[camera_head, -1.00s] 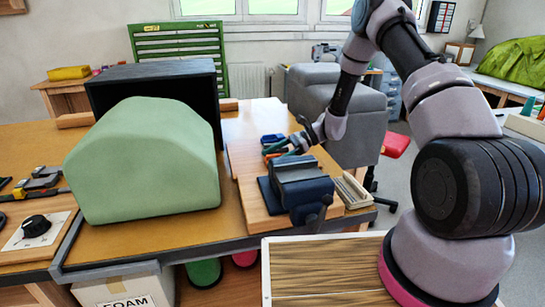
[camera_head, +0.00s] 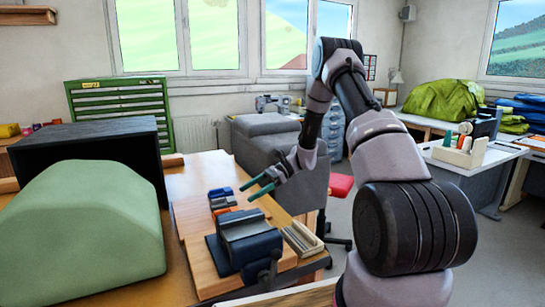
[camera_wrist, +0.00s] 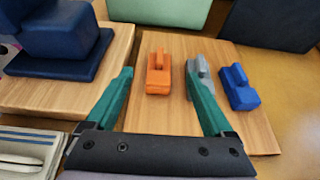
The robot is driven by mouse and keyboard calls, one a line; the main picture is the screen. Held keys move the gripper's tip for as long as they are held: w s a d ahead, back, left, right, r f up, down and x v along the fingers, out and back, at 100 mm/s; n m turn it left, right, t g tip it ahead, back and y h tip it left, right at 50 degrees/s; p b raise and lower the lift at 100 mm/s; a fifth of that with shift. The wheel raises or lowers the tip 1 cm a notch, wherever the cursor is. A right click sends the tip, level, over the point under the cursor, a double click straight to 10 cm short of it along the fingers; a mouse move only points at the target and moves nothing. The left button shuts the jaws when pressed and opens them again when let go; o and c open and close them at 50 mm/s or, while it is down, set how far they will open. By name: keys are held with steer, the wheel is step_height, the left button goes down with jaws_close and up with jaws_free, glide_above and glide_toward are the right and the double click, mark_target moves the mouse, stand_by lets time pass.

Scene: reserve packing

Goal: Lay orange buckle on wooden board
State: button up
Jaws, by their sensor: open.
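In the head view the orange buckle (camera_head: 222,211) shows small on the board (camera_head: 196,240), behind the vise. My gripper (camera_wrist: 162,80) is open and empty, its green fingers spread wide. In the head view my gripper (camera_head: 261,190) hangs above and to the right of the buckles, apart from them. The right finger partly covers the grey buckle in the wrist view.
A blue buckle (camera_wrist: 238,86) lies right of the grey one. A green foam block (camera_head: 85,235) and black box (camera_head: 95,150) stand left.

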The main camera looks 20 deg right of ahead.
steer(key=s+d+r+n+t+h, duration=0.1)
steer(key=s+d+r+n+h, duration=0.15)
steer(key=s+r, duration=0.6)
steer(key=s+d+r+n+t+h, duration=0.1)
steer(key=s+r+n+t+h, duration=0.2)
steer(key=r, duration=1)
steer(key=s+d+r+n+t+h, duration=0.2)
steer(key=s+r, duration=0.3)
steer(key=s, duration=0.3)
steer(key=s+d+r+n+t+h, duration=0.3)
steer(key=s+r, duration=0.3)
steer(key=s, duration=0.2)
steer(key=shift+s+d+n+t+h, duration=0.15)
steer(key=shift+d+n+t+h, duration=0.2)
steer(key=shift+d+n+t, duration=0.15)
